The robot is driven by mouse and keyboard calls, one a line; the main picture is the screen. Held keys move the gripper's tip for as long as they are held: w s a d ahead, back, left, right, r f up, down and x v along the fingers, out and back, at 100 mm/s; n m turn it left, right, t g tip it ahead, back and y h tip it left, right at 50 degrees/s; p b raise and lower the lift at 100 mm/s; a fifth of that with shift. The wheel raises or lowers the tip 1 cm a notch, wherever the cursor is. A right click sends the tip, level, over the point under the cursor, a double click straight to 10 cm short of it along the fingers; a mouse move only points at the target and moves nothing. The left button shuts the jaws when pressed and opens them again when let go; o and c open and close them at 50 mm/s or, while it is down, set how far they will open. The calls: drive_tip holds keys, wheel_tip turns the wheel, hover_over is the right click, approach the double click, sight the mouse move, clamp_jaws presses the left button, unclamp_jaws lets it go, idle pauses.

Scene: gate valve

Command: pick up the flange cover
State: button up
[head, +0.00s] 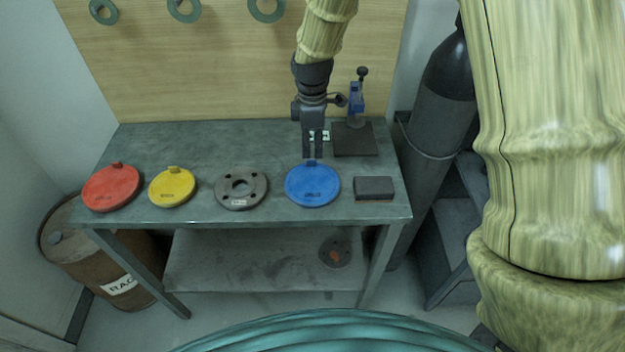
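Three round covers with small tabs at their back edges lie flat on the grey workbench (215,139): a red cover (110,190) at the left, a yellow cover (172,188), and a blue cover (312,187) to the right of centre. The picture does not show which one is the flange cover. My gripper (313,153) points down at the back edge of the blue cover, with its fingertips at or just above the tab. A narrow gap shows between the fingers. Whether they touch the tab is too small to tell.
A dark grey flange ring (241,188) lies left of the blue cover, and a dark block (374,188) lies close on its right. A blue-posted stand (355,138) is behind. A gas cylinder (440,110) stands right of the bench; a rusty drum (105,265) stands left.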

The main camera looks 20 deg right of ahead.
sight(312, 160)
drive_tip(key=shift+w+f+p, duration=0.15)
drive_tip(key=shift+f+p, duration=1)
drive_tip(key=shift+f, duration=1.55)
clamp_jaws()
